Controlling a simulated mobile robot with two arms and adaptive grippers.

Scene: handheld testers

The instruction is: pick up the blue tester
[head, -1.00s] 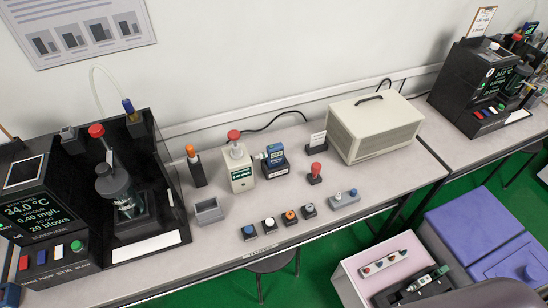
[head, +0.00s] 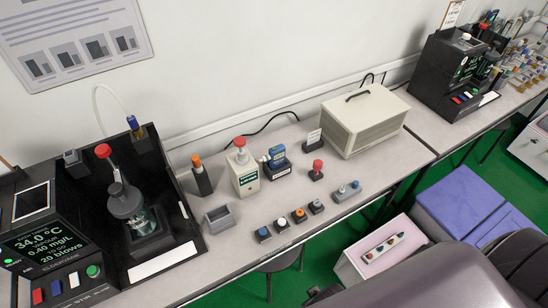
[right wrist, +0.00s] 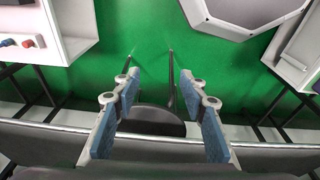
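The blue tester (head: 277,155) stands upright in a dark cradle (head: 278,171) on the grey bench in the head view, just right of a cream device with a red top. No gripper is near it. My right gripper (right wrist: 165,115) shows in the right wrist view, its two blue-padded fingers spread apart with nothing between them. It is over green floor, with a dark stool seat beyond. My left gripper is in no view.
The cream device (head: 243,176) and a small red-knobbed block (head: 316,170) flank the tester. A large beige case (head: 364,120) stands to its right. Several small knobbed blocks line the bench's front. Left is a black apparatus (head: 190,218).

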